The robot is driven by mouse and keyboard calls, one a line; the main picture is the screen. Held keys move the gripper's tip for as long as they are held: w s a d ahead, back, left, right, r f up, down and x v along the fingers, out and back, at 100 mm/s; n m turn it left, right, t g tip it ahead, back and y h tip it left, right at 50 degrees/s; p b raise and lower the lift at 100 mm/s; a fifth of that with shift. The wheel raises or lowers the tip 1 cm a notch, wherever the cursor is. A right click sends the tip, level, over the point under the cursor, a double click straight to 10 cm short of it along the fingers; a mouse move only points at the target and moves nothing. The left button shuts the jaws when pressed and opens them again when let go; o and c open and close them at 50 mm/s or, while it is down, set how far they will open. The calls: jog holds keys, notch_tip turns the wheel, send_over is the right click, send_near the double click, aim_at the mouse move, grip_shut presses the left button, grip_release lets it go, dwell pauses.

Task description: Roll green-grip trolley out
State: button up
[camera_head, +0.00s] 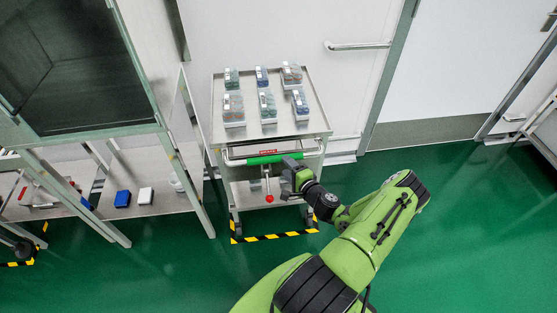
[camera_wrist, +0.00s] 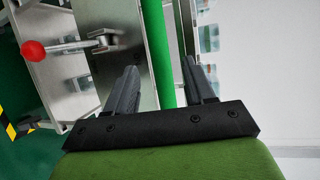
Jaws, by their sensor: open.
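The trolley (camera_head: 302,128) is a grey metal cart with a green grip (camera_head: 262,159) along its front bar. It stands against the white wall inside a black-and-yellow floor marking. Several small boxes of vials stand on its top. A lever with a red knob (camera_head: 269,198) hangs below the grip; the red knob also shows in the wrist view (camera_wrist: 34,51). My gripper (camera_head: 291,166) is at the right end of the grip. In the wrist view the open fingers (camera_wrist: 160,82) point at the green grip (camera_wrist: 160,62), which runs between them. Contact cannot be told.
A frame with a dark glass panel (camera_head: 70,60) and a lower shelf (camera_head: 150,200) stands close on the trolley's left. A wall handle (camera_head: 358,46) is behind it. Striped tape (camera_head: 275,237) marks the floor in front. Green floor (camera_head: 470,220) is clear at right.

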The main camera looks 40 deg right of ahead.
aim_at(278, 159)
jog(key=x, duration=0.7)
jog(key=shift+b, duration=0.4)
jog(key=shift+s, duration=0.1)
grip_shut()
